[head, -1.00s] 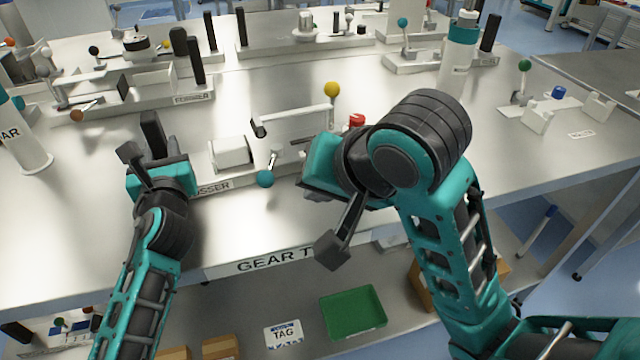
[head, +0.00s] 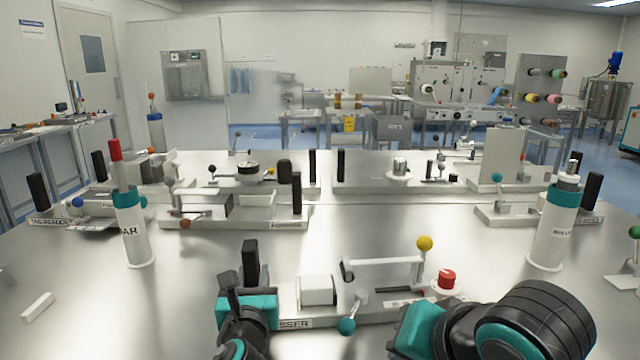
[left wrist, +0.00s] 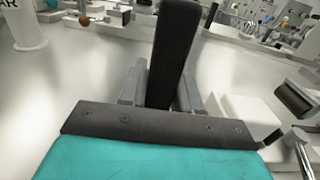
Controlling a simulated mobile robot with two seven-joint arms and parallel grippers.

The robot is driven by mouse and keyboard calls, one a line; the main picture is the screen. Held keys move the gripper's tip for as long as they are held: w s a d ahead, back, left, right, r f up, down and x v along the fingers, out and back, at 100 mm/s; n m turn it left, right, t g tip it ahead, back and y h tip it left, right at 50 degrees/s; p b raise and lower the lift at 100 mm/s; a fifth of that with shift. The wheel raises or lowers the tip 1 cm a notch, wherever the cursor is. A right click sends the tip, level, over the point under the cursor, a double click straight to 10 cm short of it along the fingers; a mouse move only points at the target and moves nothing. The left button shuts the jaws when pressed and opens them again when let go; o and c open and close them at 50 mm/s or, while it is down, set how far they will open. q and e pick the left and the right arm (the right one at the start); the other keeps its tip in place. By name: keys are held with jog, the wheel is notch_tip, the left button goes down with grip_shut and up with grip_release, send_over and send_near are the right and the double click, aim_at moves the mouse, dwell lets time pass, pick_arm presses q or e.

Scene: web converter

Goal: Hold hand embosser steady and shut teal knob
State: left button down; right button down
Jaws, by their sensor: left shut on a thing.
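The hand embosser (head: 290,323) stands on the near edge of the bench in the head view, with a white block (head: 318,290) on its base. Its teal knob (head: 347,326) sits at the front on a short lever, tilted down toward me. A black upright post (head: 250,258) rises at its left end. My left gripper (head: 243,288) is shut on this post, which also stands between the fingers in the left wrist view (left wrist: 173,55). My right gripper (head: 420,325) is at the embosser's right, close to the teal knob; its fingers are hidden.
The embosser also carries a yellow ball (head: 425,243) on a white arm and a red knob (head: 447,278). A white-and-teal cylinder (head: 132,230) stands left, another (head: 555,230) right. Similar fixtures line the bench behind. The bench between is clear.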

pick_arm(q)
jog(key=shift+f, duration=0.35)
jog(key=c, duration=1.1)
grip_release()
jog(key=o, duration=0.4)
jog(key=shift+r, duration=0.3)
jog(key=s, duration=0.8)
jog(key=s+d, duration=0.1)
jog(key=s, duration=0.3)
jog(key=shift+d+f, duration=0.1)
